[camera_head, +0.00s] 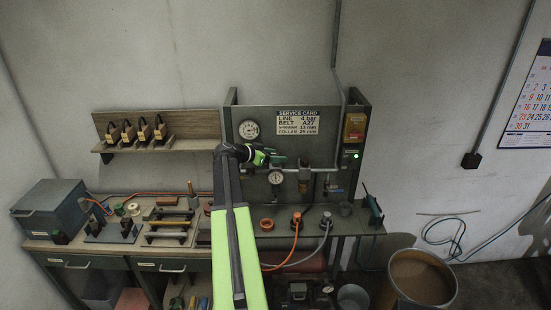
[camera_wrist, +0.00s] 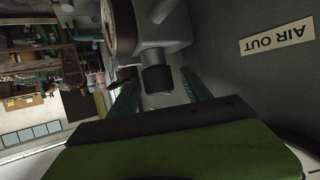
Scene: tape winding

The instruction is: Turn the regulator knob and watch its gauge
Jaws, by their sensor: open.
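The regulator is a grey metal body on the panel, with a dark round knob (camera_wrist: 157,79) showing in the wrist view. My gripper (camera_wrist: 161,90) is open, with one green finger on each side of the knob; I cannot tell whether either touches it. In the head view my gripper (camera_head: 277,159) is at the panel, just above a small white-faced gauge (camera_head: 275,177). In the head view the knob is hard to make out.
A larger gauge (camera_head: 249,129) and a service card (camera_head: 298,121) are on the panel. An "AIR OUT" label (camera_wrist: 276,34) is beside the regulator. The workbench (camera_head: 110,250) below holds tools, tape rolls and hoses. A shelf (camera_head: 165,145) is at left, a brown bin (camera_head: 421,278) at lower right.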

